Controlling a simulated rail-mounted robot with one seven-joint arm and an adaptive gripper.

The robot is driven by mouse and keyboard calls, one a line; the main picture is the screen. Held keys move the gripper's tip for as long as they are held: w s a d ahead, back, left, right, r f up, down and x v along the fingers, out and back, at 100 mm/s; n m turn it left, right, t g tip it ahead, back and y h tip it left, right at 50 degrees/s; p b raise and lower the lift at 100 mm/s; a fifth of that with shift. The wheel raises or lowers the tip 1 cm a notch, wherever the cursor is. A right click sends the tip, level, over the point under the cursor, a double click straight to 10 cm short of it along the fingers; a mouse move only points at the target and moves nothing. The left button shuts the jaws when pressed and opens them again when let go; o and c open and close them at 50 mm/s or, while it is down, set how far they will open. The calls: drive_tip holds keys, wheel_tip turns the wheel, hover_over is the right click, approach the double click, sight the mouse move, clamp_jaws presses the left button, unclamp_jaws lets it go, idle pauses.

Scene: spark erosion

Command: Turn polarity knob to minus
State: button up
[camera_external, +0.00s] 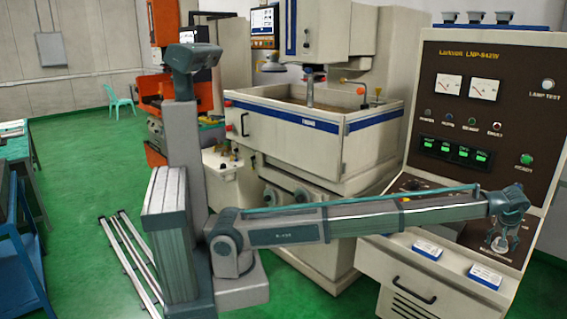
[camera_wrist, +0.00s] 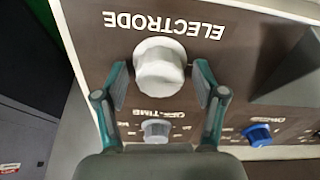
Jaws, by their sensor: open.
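A large white round knob (camera_wrist: 160,65) stands on the brown panel (camera_wrist: 115,45) in the wrist view, beside the upside-down word ELECTRODE. No plus or minus mark or pointer on it is readable. My gripper (camera_wrist: 160,82) is open, with one finger on each side of this knob and a visible gap to it. In the external view my gripper (camera_external: 502,238) points down over the right end of the sloped console, around a pale knob (camera_external: 499,244). Whether this knob is the polarity knob cannot be read.
A grey knob (camera_wrist: 156,131) marked OFF-TIME and a blue knob (camera_wrist: 258,134) sit close by. A grey block (camera_wrist: 290,75) rises at the right. The upright panel (camera_external: 515,110) with meters and lamps stands behind my gripper. White labelled plates (camera_external: 428,250) lie along the console front.

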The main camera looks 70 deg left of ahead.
drive_tip(key=c, duration=1.1)
drive_tip(key=shift+c, duration=0.2)
drive_tip(key=shift+m, duration=0.4)
drive_tip(key=m+b, duration=0.1)
drive_tip(key=m, duration=0.2)
drive_tip(key=shift+f+m, duration=0.1)
drive_tip(key=shift+m, duration=0.3)
drive_tip(key=m, duration=0.4)
drive_tip(key=shift+d+m+b, duration=0.1)
drive_tip(key=shift+m+b, duration=0.2)
drive_tip(key=shift+b, duration=0.05)
drive_tip(key=m, duration=0.4)
drive_tip(key=shift+m+h, duration=0.3)
drive_tip(key=m, duration=0.4)
drive_tip(key=shift+d, duration=0.1)
drive_tip(key=shift+m, duration=0.3)
